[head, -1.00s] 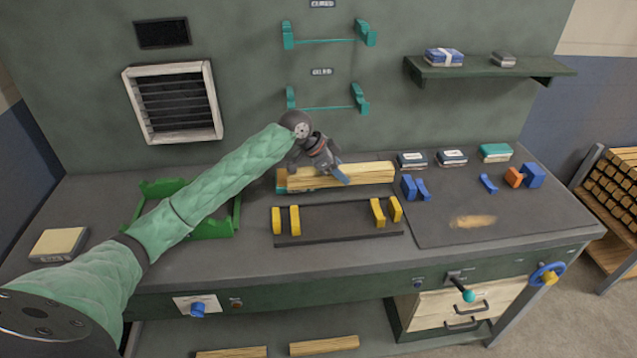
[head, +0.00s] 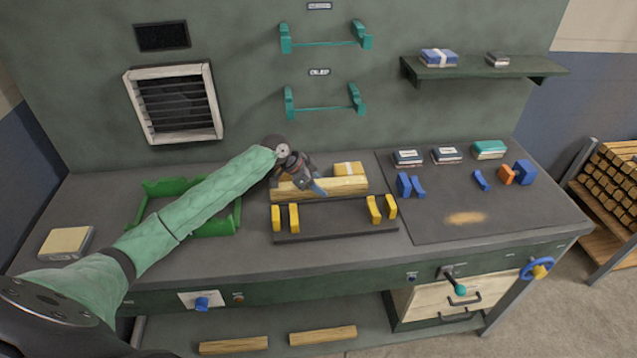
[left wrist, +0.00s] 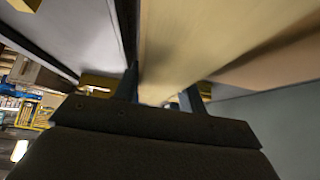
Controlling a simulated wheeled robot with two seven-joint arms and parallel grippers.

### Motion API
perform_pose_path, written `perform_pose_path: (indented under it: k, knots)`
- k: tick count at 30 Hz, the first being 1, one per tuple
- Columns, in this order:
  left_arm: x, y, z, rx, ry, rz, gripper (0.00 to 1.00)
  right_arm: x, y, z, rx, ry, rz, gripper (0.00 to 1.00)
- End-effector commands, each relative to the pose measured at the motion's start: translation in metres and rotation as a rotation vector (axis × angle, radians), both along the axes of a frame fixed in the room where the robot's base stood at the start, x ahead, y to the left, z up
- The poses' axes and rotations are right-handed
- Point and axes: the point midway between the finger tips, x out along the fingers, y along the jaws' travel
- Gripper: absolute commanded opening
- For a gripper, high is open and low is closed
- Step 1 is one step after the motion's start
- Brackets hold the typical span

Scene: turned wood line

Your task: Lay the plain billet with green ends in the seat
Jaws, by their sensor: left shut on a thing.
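A long pale wooden billet (head: 345,187) is held by my left gripper (head: 318,187) just behind the dark rack with yellow posts (head: 335,222). The billet lies roughly level and parallel to the rack. No green shows on its ends in the head view now. In the left wrist view the pale wood (left wrist: 190,45) runs between my two dark fingers (left wrist: 160,95), blurred. My fingers are shut on it. The rack's yellow posts stand in two pairs with nothing between them. My right gripper is not in view.
A shorter wooden piece (head: 349,168) lies behind the billet. A green cradle (head: 215,228) is at left, partly behind my arm. Blue supports (head: 404,185) stand on a dark mat at right. Teal brackets (head: 322,112) hang on the back wall.

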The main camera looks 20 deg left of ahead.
Motion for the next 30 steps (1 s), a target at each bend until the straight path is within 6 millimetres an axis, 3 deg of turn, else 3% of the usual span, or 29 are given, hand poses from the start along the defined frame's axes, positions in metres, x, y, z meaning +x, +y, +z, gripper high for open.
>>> perform_pose_path:
  k: [11, 12, 15, 28, 30]
  knots:
    - [0.000, 0.000, -0.003, 0.000, -0.001, 0.001, 0.00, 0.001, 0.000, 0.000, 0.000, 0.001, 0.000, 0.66]
    - [0.000, 0.000, -0.003, 0.000, -0.001, 0.001, 0.49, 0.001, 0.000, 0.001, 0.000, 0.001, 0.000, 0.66]
    - [0.000, 0.000, -0.003, 0.000, 0.000, 0.000, 0.62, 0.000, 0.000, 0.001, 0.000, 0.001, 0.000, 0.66]
    - [-0.003, 0.006, 0.005, 0.002, -0.001, 0.001, 0.62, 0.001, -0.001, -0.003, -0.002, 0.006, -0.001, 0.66]
    - [-0.005, 0.012, 0.012, 0.002, -0.002, 0.002, 0.62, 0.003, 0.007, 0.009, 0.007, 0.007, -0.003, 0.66]
